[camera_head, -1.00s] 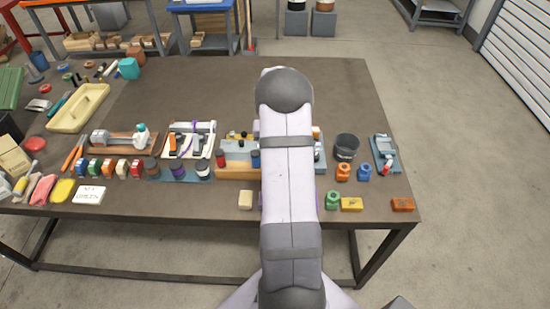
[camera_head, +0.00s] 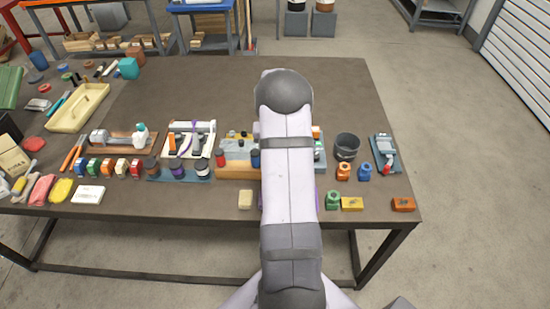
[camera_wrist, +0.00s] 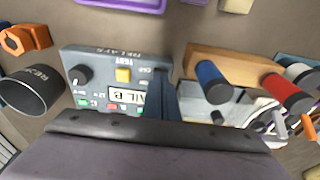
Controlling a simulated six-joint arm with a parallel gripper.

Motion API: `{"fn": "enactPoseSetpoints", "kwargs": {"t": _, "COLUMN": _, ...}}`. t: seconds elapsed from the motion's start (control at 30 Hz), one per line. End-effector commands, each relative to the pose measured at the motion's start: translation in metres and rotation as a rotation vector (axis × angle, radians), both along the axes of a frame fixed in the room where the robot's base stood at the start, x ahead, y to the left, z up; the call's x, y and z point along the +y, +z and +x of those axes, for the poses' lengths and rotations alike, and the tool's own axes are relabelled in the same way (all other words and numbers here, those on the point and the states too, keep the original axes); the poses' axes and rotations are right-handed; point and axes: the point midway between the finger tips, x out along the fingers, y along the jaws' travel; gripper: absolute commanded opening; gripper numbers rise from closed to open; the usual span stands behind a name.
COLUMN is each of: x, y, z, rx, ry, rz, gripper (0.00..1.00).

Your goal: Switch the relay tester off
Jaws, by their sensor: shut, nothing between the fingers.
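The relay tester (camera_wrist: 112,78) is a blue-grey box that shows upside down in the wrist view. Its face has a black knob with a white mark (camera_wrist: 80,75), a yellow button (camera_wrist: 123,75), small green and red parts and a light display with dark letters, partly covered. My gripper (camera_wrist: 160,128) is shut and empty, a dark edge across the lower wrist view in front of the tester's near side. I cannot tell whether it touches the tester. In the head view my arm hides nearly all of the tester; only a sliver of it (camera_head: 319,158) shows.
A dark bucket (camera_wrist: 32,90) stands close beside the tester, with an orange fitting (camera_wrist: 25,40) near it. On the other side is a wooden block with blue and red cylinders (camera_wrist: 232,65).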

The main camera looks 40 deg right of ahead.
Motion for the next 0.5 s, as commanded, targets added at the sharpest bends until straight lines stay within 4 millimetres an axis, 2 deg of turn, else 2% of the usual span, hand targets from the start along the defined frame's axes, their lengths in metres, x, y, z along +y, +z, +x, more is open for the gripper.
{"fn": "enactPoseSetpoints", "kwargs": {"t": 0.23, "x": 0.0, "y": -0.0036, "z": 0.0, "rx": 0.0, "ry": 0.0, "rz": 0.0, "gripper": 0.0}}
{"fn": "enactPoseSetpoints", "kwargs": {"t": 0.5, "x": -0.0002, "y": 0.0045, "z": 0.0002, "rx": -0.001, "ry": 0.0, "rz": -0.001, "gripper": 0.0}}
